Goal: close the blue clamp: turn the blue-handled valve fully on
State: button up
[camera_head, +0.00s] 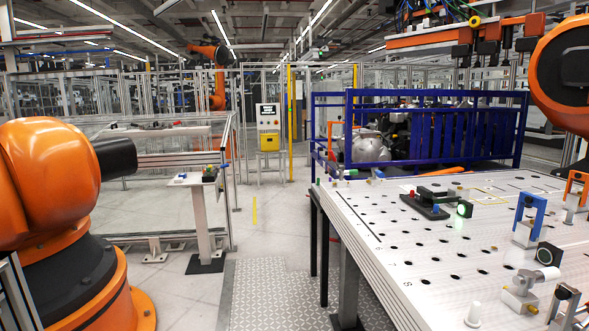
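The blue-handled clamp (532,197) stands on the right part of the perforated metal table (400,252). Its handle is an upright blue arch on a pale metal base. A similar orange-handled clamp (577,178) stands behind it at the right edge, partly cut off. My gripper is not visible in this view, and nothing shows it touching the clamp.
A grey metal fitting (522,293) and a white peg (474,315) stand at the table's near right. A black fixture (427,206) sits farther back. An orange robot arm (45,180) fills the left. Floor between is open.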

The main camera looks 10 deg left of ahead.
aim_at(374, 171)
jog(key=u, duration=0.3)
jog(key=i, duration=1.3)
jog(key=z, duration=0.25)
jog(key=i, duration=1.45)
jog(key=z, duration=0.65)
jog(key=k, duration=0.55)
jog(key=u, duration=0.7)
jog(key=i, duration=1.15)
jog(key=u, duration=0.25)
jog(key=i, duration=1.25)
jog(key=z, duration=0.8)
jog(key=i, duration=0.4)
jog(key=z, duration=0.35)
